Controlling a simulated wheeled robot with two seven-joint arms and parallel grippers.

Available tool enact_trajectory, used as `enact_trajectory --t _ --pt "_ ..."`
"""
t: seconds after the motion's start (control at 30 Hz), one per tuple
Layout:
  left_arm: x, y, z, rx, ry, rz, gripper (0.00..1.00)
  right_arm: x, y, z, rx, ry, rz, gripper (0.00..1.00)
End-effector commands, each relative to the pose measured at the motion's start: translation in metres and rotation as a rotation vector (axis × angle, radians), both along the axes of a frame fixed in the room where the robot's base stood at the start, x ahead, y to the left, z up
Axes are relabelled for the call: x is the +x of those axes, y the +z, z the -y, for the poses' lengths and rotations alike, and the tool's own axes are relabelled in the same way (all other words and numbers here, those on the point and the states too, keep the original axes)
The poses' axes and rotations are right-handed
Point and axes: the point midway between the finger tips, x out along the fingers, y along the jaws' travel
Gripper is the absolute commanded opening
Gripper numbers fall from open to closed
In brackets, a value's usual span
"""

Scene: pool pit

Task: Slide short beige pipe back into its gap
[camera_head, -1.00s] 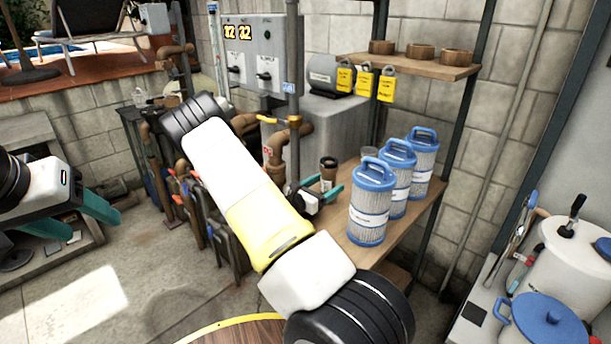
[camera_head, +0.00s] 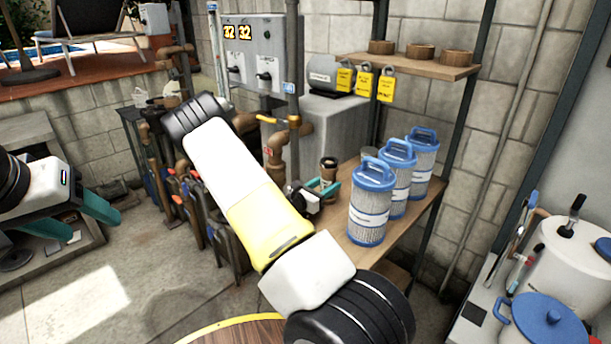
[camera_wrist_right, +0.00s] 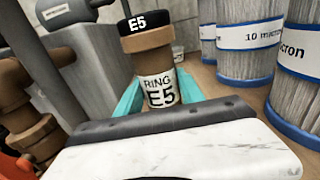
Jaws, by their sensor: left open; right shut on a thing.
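The short beige-brown pipe (camera_head: 328,172) has a dark cap marked E5 and a white label reading RING E5. It stands roughly upright above the wooden shelf in the head view. In the right wrist view the pipe (camera_wrist_right: 158,65) sits between the teal fingers. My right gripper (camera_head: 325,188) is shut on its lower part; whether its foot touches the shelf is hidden. My left gripper (camera_head: 75,218) is open and empty at the far left. I cannot make out the pipe's gap; my right arm covers part of the brown pipework (camera_head: 273,150).
Blue-capped filter cartridges (camera_head: 370,205) stand close right of the held pipe on the wooden shelf (camera_head: 345,240). A grey control box (camera_head: 262,50) and grey tank (camera_head: 335,125) are behind. An upper shelf (camera_head: 400,65) holds brown rings. Tools (camera_head: 195,205) stand left of my right arm.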

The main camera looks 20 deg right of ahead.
Motion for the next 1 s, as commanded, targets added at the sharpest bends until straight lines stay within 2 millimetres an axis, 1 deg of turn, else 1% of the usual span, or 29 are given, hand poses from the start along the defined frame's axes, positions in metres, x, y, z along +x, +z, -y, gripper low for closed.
enact_trajectory --t 0.27,1.0 --pt "0.000 0.000 0.000 0.000 0.000 0.000 0.58 0.000 0.004 0.000 -0.001 0.000 0.002 0.09" --pt "0.000 0.000 0.000 0.000 0.000 0.000 0.58 0.000 0.026 0.000 -0.001 0.000 0.002 0.09"
